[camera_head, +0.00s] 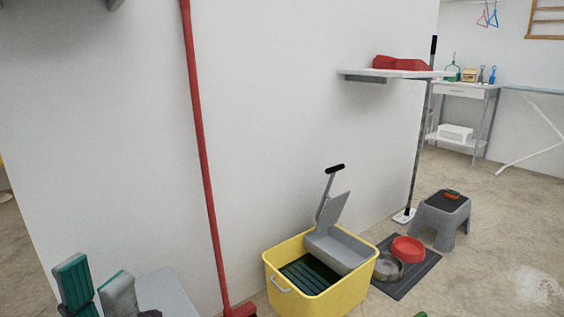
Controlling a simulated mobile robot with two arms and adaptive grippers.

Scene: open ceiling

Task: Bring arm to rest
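My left gripper (96,284) is at the bottom left corner. Its two teal and grey fingers stand apart with a gap between them, and I see nothing held there. It is in front of the white wall (100,130). My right gripper does not show clearly; only a small green bit is at the bottom edge right of centre, and I cannot tell what it is.
A red pole (203,150) leans by the wall. A yellow mop bucket (318,302) stands right of it. Bowls (408,249) sit on a dark mat, with a grey step stool (437,222) behind. A wall shelf (395,74) juts out above. Floor at right is clear.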

